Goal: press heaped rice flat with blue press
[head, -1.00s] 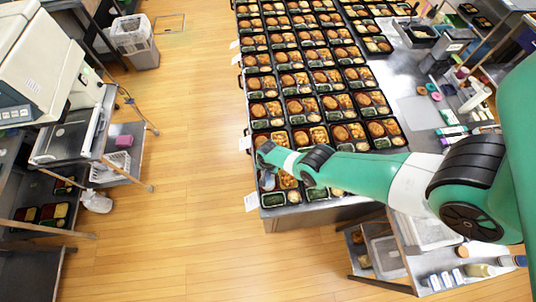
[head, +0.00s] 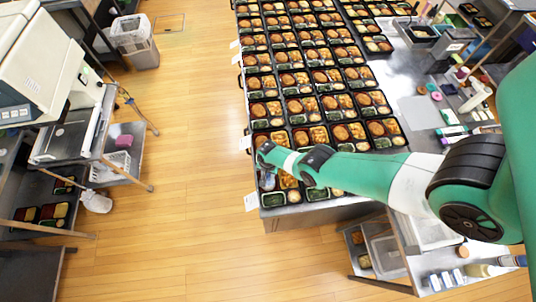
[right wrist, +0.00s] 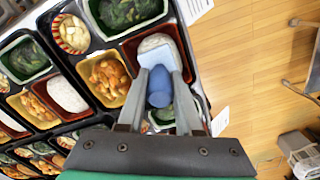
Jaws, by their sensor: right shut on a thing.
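My right gripper (right wrist: 160,100) is shut on the blue press (right wrist: 159,88), with its round handle between the fingers. It also shows small in the head view, at the near left corner of the table. The press's pale blue plate is over the reddish-brown rice compartment (right wrist: 133,50) of a bento tray. White rice (right wrist: 156,42) shows past the plate's far edge; the rest is hidden beneath. I cannot tell whether the plate touches the rice. My left gripper is not in view.
Many filled black bento trays (head: 268,138) stand in close rows on the metal table. Neighbouring compartments hold greens (right wrist: 130,10) and orange-sauced food (right wrist: 108,78). Another rice portion (right wrist: 67,96) lies left. Open wooden floor (head: 190,200) lies beyond the table's left edge.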

